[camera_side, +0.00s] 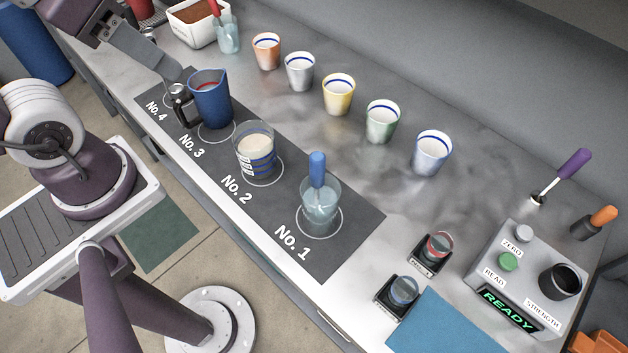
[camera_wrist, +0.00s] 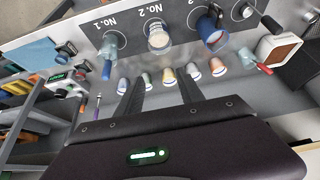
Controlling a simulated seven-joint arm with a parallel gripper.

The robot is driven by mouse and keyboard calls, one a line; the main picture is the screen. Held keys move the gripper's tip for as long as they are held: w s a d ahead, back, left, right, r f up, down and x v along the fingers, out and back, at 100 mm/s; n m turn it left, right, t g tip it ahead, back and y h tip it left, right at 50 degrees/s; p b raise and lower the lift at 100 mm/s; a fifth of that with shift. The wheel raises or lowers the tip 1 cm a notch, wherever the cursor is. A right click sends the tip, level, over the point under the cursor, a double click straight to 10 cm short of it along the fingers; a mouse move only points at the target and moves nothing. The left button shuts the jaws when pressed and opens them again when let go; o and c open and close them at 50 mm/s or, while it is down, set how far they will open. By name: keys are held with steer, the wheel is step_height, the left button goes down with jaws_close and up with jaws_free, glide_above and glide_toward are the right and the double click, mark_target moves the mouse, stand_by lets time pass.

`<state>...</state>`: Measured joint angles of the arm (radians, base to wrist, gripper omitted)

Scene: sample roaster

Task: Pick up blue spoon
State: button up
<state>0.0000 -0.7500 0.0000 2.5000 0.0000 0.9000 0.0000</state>
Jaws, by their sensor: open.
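The blue spoon stands in a clear glass at spot No. 1, its blue handle (camera_side: 317,168) sticking up above the rim. The glass (camera_side: 320,207) holds pale bluish liquid, and the spoon's lower end is hard to make out inside. In the wrist view the blue handle (camera_wrist: 106,69) shows left of my gripper's fingers. My gripper (camera_wrist: 158,84) is open with nothing between its fingers, well apart from the spoon. In the side view only part of my arm's end shows at the upper left, near the blue pitcher.
A glass of cream liquid (camera_side: 256,152) stands at No. 2, and a blue pitcher (camera_side: 211,100) at No. 3. Several banded cups (camera_side: 338,95) line the counter behind. A grey READY control box (camera_side: 515,275), a purple-handled tool (camera_side: 570,170) and a blue cloth (camera_side: 440,325) are at the right.

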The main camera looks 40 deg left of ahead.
stand_by(0.7)
steer(key=m+g, duration=0.6)
steer(key=m, duration=1.1)
glide_above(318, 173)
steer(key=a, duration=0.1)
steer(key=f, duration=0.7)
steer(key=w+f, duration=0.1)
steer(key=f, duration=0.3)
steer(key=shift+f, duration=0.3)
steer(key=shift+m, duration=0.3)
step_height(318, 173, down, 7)
steer(key=shift+s+d+r, duration=0.1)
steer(key=shift+s+r, duration=0.05)
steer(key=shift+r, duration=0.05)
steer(key=shift+f, duration=0.45)
jaws_close()
